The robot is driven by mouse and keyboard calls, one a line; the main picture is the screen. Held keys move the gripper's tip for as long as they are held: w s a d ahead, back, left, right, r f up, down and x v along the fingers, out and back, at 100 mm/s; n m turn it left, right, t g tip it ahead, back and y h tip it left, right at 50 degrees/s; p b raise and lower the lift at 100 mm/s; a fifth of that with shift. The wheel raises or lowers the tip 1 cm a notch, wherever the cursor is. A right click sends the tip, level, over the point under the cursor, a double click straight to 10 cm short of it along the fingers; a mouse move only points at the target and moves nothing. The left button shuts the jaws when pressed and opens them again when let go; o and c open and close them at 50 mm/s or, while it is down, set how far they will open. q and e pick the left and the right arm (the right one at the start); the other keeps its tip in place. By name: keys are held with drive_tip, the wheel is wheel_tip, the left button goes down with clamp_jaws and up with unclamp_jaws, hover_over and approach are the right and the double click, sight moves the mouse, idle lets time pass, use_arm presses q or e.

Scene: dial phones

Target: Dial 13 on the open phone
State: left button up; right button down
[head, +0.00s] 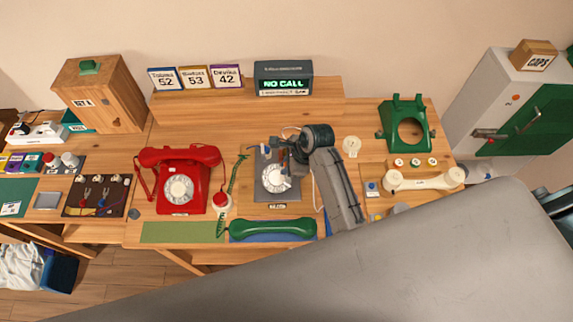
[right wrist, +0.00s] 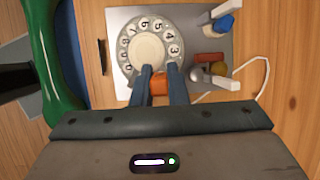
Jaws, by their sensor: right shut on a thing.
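The open phone is a grey plate (head: 262,159) on the desk with bare parts and a white dial (head: 273,179). The dial (right wrist: 146,48) faces up in the right wrist view, and its digits run around the rim. My right gripper (right wrist: 158,72) is over the dial's near edge in that view, with its fingers shut on a small orange piece (right wrist: 160,86). Its tips overlap the dial's edge; I cannot tell whether they touch it. In the head view my right gripper (head: 287,165) partly covers the open phone. My left gripper is not in view.
A green handset (head: 272,229) lies in front of the open phone. A red phone (head: 181,181) stands to the left, a green phone shell (head: 405,127) to the back right, and a cream handset (head: 423,180) to the right. A sign (head: 283,83) behind reads NO CALL.

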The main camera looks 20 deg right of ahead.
drive_tip(key=shift+s+f, duration=0.2)
drive_tip(key=shift+s, duration=0.45)
drive_tip(key=shift+s+a+f, duration=0.1)
drive_tip(key=shift+s+f, duration=0.2)
drive_tip(key=shift+s, duration=0.25)
drive_tip(key=shift+a, duration=0.1)
drive_tip(key=shift+s+a+f, duration=0.1)
drive_tip(key=shift+s+f, duration=0.05)
drive_tip(key=shift+s, duration=0.05)
drive_tip(key=shift+s+a+r, duration=0.1)
drive_tip(key=shift+s+r, duration=0.2)
drive_tip(key=shift+r, duration=0.6)
